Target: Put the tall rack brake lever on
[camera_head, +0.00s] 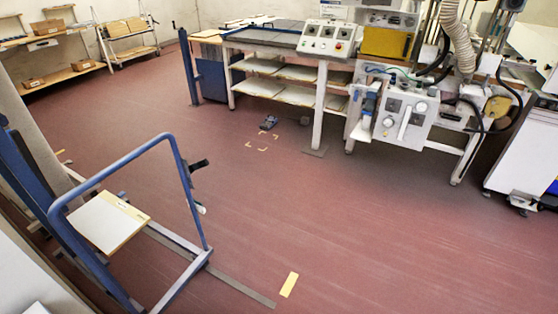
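A blue tubular rack frame (120,168) stands at the lower left, with blue uprights (45,205) behind it. A pale board (103,222) lies within the frame. A short black lever-like part (198,165) sticks out from the frame's right post. A small whitish part (200,208) shows lower on the same post. Which of these is the brake lever, and its setting, I cannot tell for sure. My gripper is not in view.
Red-brown floor is open in the middle and lower right. A yellow strip (289,285) and a dark floor strip (240,290) lie near the rack. A pedal-like object (269,122) sits by yellow corner marks. A workbench (290,75) and control box (403,118) stand at the back.

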